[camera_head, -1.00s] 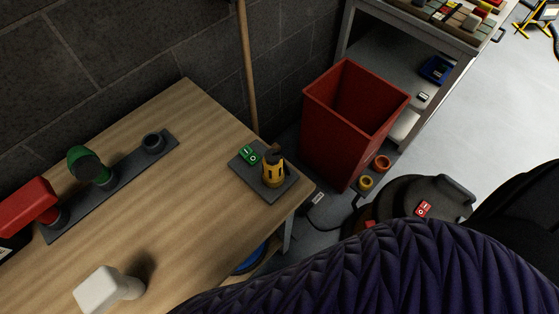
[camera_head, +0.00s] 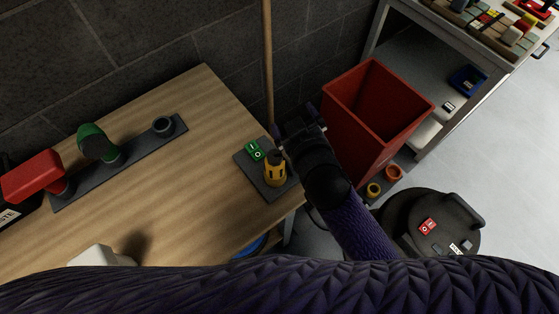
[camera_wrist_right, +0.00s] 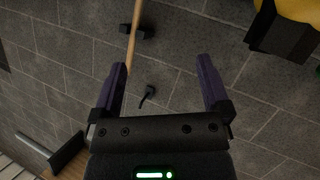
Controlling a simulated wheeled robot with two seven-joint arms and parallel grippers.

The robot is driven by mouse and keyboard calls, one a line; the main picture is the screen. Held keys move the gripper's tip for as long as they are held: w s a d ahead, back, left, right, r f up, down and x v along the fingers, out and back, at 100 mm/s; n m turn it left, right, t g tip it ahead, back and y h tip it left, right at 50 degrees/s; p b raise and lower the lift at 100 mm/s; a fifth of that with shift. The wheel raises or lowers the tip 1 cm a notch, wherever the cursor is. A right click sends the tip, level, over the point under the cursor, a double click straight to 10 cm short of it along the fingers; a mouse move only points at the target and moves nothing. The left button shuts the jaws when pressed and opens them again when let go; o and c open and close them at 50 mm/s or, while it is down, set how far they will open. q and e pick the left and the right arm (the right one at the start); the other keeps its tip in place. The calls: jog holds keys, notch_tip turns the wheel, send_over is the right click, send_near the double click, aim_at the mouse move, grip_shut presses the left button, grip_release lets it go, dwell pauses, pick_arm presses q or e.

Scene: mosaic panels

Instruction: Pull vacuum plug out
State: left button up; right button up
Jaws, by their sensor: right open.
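The round black vacuum (camera_head: 455,208) with a red switch stands on the floor at the right of the head view. A small dark piece with a curved tail (camera_wrist_right: 148,95), which looks like a plug with its cord, shows against the grey block wall in the right wrist view. It appears between the two finger lines, beyond the fingertips and untouched. My right gripper (camera_head: 297,124) is open and empty by the wall, between the table corner and the red bin; its fingers (camera_wrist_right: 166,75) are spread in the wrist view. My left gripper is not in view.
A broom handle (camera_head: 268,65) leans by the wall close to my gripper. The red bin (camera_head: 365,125) is just right of it. The workbench stands at upper right.

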jog(key=s+a+r+n+y, duration=0.2)
jog(key=a+r+n+y, duration=1.1)
jog(key=a+r, duration=0.1)
jog(key=s+a+n+g+y, duration=0.4)
jog(key=s+a+n+g, duration=0.2)
jog(key=n+g, duration=0.45)
jog(key=n+g+h, duration=0.3)
jog(key=n+h, duration=0.9)
jog(key=h, duration=0.8)
send_near(275, 156)
notch_tip(275, 156, down, 6)
jog(key=shift+w+r, duration=0.1)
jog(key=shift+r, duration=0.05)
